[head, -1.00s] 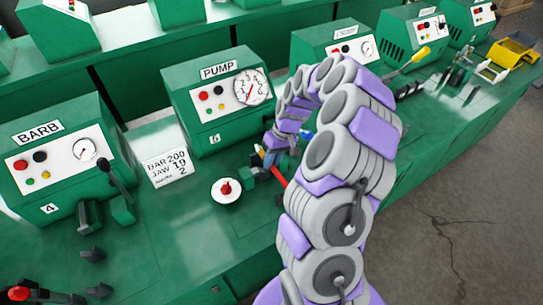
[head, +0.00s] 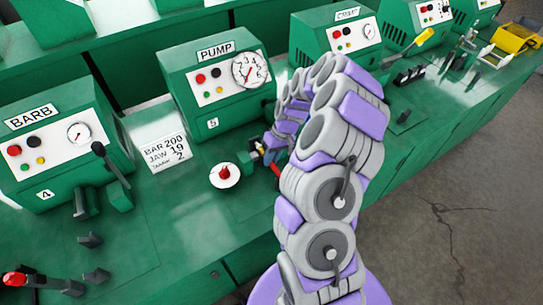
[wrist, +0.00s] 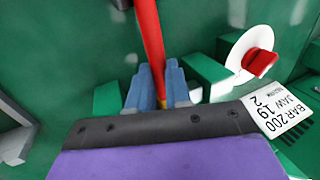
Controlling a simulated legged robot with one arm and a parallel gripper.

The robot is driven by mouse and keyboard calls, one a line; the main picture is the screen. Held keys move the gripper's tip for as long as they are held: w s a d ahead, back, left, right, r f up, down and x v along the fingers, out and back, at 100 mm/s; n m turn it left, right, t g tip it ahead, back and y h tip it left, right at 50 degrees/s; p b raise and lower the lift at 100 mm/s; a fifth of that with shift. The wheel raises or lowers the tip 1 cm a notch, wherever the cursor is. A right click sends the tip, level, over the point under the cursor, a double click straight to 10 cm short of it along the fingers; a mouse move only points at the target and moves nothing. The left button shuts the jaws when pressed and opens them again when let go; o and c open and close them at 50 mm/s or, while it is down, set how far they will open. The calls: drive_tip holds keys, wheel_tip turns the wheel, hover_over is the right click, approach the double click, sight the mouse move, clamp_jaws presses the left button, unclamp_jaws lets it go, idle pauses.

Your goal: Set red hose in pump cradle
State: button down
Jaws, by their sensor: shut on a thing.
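The green pump machine (head: 185,85), labelled PUMP, stands at upper centre in the head view. My gripper (head: 264,153) is low in front of it, partly hidden by my arm. In the wrist view, the blue fingers of my gripper (wrist: 158,88) are shut on the red hose (wrist: 148,38), which runs away toward the top edge. Green blocks, apparently the pump cradle (wrist: 207,76), flank the fingers; one also shows beside the gripper in the head view (head: 243,158). I cannot tell whether the hose rests in the cradle.
A white disc with a red knob (head: 225,182) lies close left of the gripper. A white BAR 200 card (head: 167,152) stands beyond it. The BARB machine (head: 60,145) with its lever is at left. The bench is clear in front of the disc.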

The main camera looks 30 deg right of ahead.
drive_tip(key=c, duration=1)
unclamp_jaws()
drive_tip(key=shift+d, duration=0.1)
drive_tip(key=p+v, duration=0.3)
drive_tip(key=v, duration=1.4)
drive_tip(key=shift+d+r, duration=0.1)
